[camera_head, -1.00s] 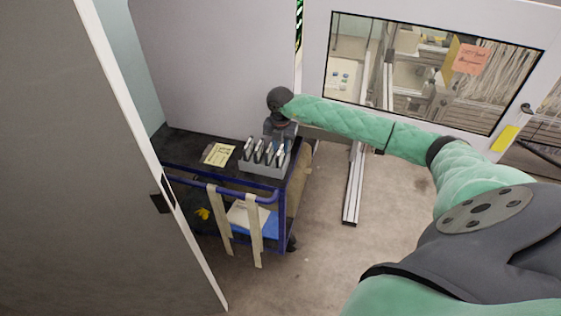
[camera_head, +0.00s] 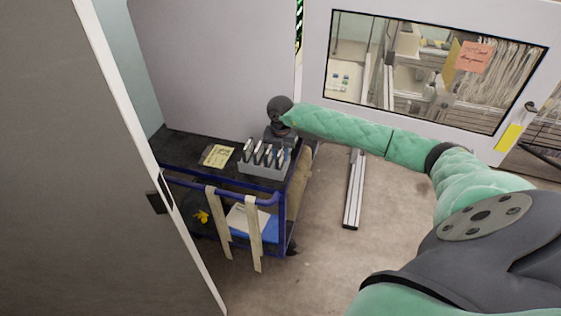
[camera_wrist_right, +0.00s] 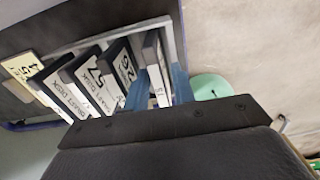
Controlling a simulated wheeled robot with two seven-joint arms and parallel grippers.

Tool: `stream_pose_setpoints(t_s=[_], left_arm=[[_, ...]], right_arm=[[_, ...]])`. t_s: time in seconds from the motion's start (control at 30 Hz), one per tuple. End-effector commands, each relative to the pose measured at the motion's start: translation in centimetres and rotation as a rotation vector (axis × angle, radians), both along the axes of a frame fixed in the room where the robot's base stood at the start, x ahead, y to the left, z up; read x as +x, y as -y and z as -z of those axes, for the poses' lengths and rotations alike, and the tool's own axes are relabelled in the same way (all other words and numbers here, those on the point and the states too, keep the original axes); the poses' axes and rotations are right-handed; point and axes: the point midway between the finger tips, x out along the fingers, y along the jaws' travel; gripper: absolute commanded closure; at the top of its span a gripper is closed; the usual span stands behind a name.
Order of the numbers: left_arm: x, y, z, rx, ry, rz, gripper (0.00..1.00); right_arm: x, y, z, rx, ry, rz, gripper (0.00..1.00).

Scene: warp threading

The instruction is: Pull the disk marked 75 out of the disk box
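The grey disk box (camera_head: 264,169) stands on the cart top with several dark, white-labelled disks upright in it. In the right wrist view, one label reads "SHAFT DISK" with what looks like 75 (camera_wrist_right: 98,82); a neighbouring disk (camera_wrist_right: 122,66) stands to its right. My right gripper (camera_wrist_right: 160,88) has its bluish fingers apart at the box's right end, one on each side of the rightmost disk (camera_wrist_right: 157,68), whose number is partly hidden. I see no clear grip on it. In the head view, the right gripper (camera_head: 281,138) is over that end. My left gripper is not in view.
The cart (camera_head: 185,150) has a blue handle rail and a yellow note (camera_head: 218,156) left of the box. A door panel (camera_head: 90,180) stands at the left. A windowed machine (camera_head: 430,70) is at the right. Open floor lies right of the cart.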

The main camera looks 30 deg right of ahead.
Motion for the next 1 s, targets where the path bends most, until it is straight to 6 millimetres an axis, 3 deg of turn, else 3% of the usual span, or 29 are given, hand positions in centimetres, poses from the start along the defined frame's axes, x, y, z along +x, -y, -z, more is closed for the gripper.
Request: stream_pose_setpoints(t_s=[0.2,0.33,1.0], left_arm=[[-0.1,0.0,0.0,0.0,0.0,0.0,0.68],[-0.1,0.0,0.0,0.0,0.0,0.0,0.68],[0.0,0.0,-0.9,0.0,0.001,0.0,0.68]], right_arm=[[0.0,0.0,0.0,0.0,0.0,0.0,0.75],[0.0,0.0,0.0,0.0,0.0,0.0,1.0],[0.0,0.0,-2.1,0.001,0.001,0.0,1.0]])
